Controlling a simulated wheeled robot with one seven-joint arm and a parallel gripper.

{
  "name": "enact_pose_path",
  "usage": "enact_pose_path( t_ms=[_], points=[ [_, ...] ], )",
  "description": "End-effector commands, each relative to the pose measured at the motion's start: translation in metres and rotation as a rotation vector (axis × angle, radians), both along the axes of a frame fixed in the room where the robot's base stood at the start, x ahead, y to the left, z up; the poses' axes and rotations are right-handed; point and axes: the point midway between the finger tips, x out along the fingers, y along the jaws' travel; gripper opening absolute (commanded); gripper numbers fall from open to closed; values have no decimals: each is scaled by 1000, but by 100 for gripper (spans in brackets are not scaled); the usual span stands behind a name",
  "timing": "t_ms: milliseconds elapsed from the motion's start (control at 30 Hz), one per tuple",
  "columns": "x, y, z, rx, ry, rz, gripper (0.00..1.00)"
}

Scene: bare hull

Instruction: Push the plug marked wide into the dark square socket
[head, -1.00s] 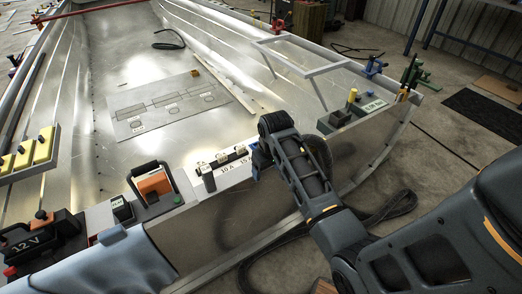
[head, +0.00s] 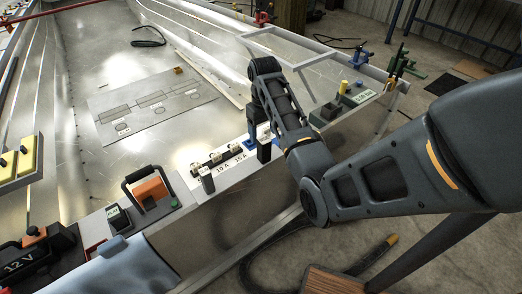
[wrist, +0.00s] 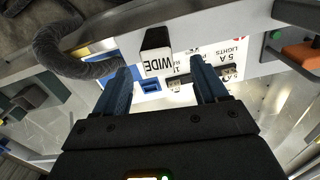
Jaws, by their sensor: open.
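The plug marked WIDE (wrist: 157,64) is a black block with a white label. In the wrist view it stands between and beyond the fingertips of my gripper (wrist: 165,75), with a gap on each side. My gripper is open and empty. In the head view the dark plug (head: 264,151) stands at the panel's right end, just below my gripper (head: 257,132), whose fingers are mostly hidden. A grey housing with a dark opening (head: 322,115) sits farther right on the hull edge; it may be the dark square socket, but its inside is not clear.
A blue socket (wrist: 150,86) lies behind the WIDE plug. An orange-handled device (head: 150,190) is left. A yellow peg (head: 343,87) stands near the housing.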

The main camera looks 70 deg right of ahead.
Motion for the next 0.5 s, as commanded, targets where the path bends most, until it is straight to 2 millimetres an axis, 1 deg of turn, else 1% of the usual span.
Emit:
enact_pose_path(
  t_ms=[33, 167, 400, 500],
  points=[
    [0, 1, -7, 1, 2, 0, 72],
    [0, 0, -18, 1, 1, 1, 72],
    [-2, -3, -52, 1, 0, 1, 72],
    [-2, -3, -62, 0, 0, 2, 72]
  ],
)
